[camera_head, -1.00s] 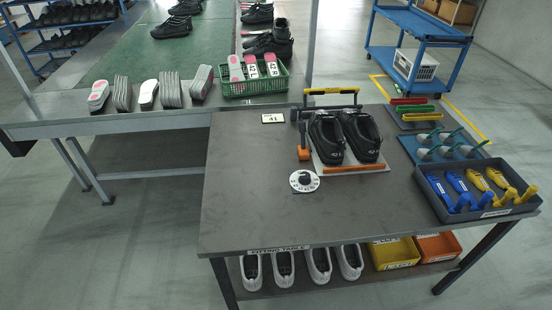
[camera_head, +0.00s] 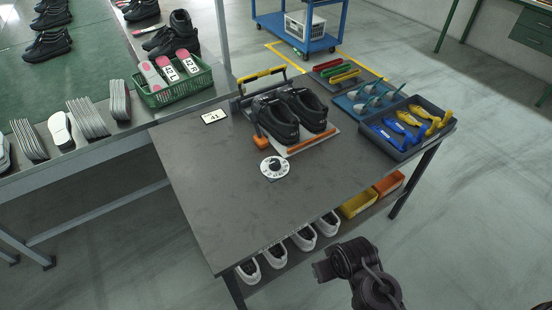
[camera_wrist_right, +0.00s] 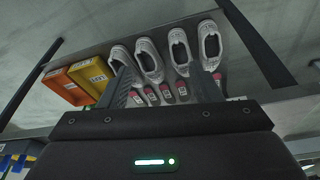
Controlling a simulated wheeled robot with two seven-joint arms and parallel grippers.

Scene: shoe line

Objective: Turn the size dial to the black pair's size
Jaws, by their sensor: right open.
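The size dial (camera_head: 274,168), a white disc with a black knob and printed marks around it, lies on the grey fitting table (camera_head: 215,200). Its marks are too small to read. The black pair (camera_head: 290,113) stands behind it on a white board with an orange front bar. A small card (camera_head: 214,117) reading about 41 lies at the table's left back edge. My right gripper (camera_head: 324,270) is in front of the table, apart from the dial. In the right wrist view its fingers (camera_wrist_right: 163,88) are spread and empty, facing the lower shelf. My left gripper is out of view.
White shoes (camera_head: 305,238) and yellow and orange bins (camera_head: 358,203) sit on the lower shelf. A grey tray (camera_head: 408,150) of blue and yellow tools is at the table's right. A green basket (camera_head: 178,88) stands on the neighbouring bench. The table's front is clear.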

